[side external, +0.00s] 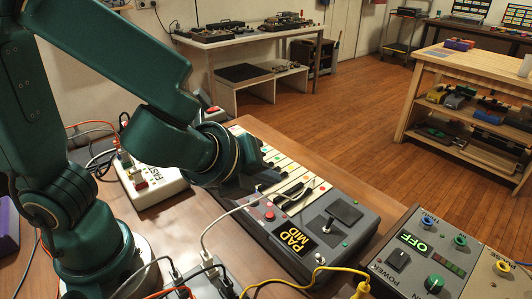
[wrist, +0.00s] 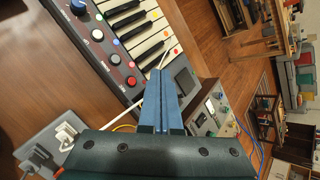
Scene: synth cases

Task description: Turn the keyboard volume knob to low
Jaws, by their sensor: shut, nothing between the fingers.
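The keyboard (side external: 345,237) lies on the wooden table in the side view, and its display (side external: 298,240) reads "PAD MID". In the wrist view the keyboard (wrist: 118,62) fills the upper middle, with white and black keys and a row of coloured buttons. A blue knob (wrist: 78,7) sits on its panel at the top edge; I cannot tell whether this is the volume knob or read its setting. My gripper (wrist: 161,74) is shut and empty, its blue fingers side by side over the keyboard end. In the side view my wrist hides part of the keyboard.
A white box (side external: 152,185) marked "FAST" stands left. A grey plug box (wrist: 52,143) and loose cables, including a yellow one (side external: 300,277), lie near the keyboard.

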